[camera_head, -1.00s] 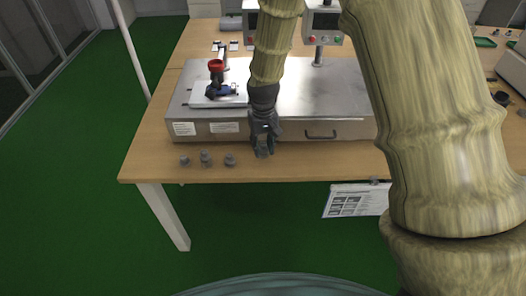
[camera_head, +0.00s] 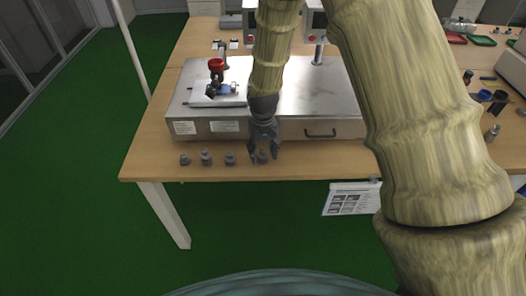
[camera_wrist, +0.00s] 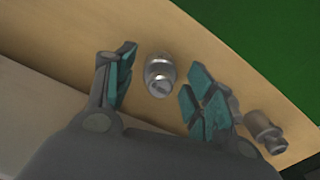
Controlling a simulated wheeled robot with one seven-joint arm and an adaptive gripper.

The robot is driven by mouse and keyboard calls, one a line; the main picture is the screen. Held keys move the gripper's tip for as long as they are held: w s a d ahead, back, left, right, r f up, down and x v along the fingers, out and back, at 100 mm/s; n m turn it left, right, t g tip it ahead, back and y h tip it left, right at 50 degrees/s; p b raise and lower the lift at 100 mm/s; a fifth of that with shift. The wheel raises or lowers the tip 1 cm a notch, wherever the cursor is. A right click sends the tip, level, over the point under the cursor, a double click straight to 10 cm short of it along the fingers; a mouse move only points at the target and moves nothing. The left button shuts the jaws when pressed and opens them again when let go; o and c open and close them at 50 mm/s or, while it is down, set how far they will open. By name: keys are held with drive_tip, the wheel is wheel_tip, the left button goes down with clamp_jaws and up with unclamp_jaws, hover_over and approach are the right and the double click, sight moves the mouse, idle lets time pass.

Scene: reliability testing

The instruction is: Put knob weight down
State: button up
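A small grey metal knob weight (camera_wrist: 159,76) stands on the table between the spread fingers of my gripper (camera_wrist: 160,85) in the wrist view. The teal pads do not touch it; a gap shows on both sides. In the head view my gripper (camera_head: 264,152) is open near the table's front edge, with the weight (camera_head: 262,157) between its fingers. To its left, in a row, stand other grey weights: one (camera_head: 230,158), a taller one (camera_head: 206,157) and a low one (camera_head: 185,159). A neighbouring weight (camera_wrist: 264,131) also shows beyond the right finger in the wrist view.
A metal box (camera_head: 260,125) with a drawer handle lies just behind my gripper. The wooden table's front edge (camera_head: 300,178) is close to the weights. Bare wood lies right of the gripper.

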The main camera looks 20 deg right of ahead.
sight(263, 150)
wheel_tip(263, 150, up, 12)
drive_tip(key=b, duration=0.1)
drive_tip(key=shift+r+b, duration=0.15)
drive_tip(key=shift+b, duration=0.2)
idle(0.5)
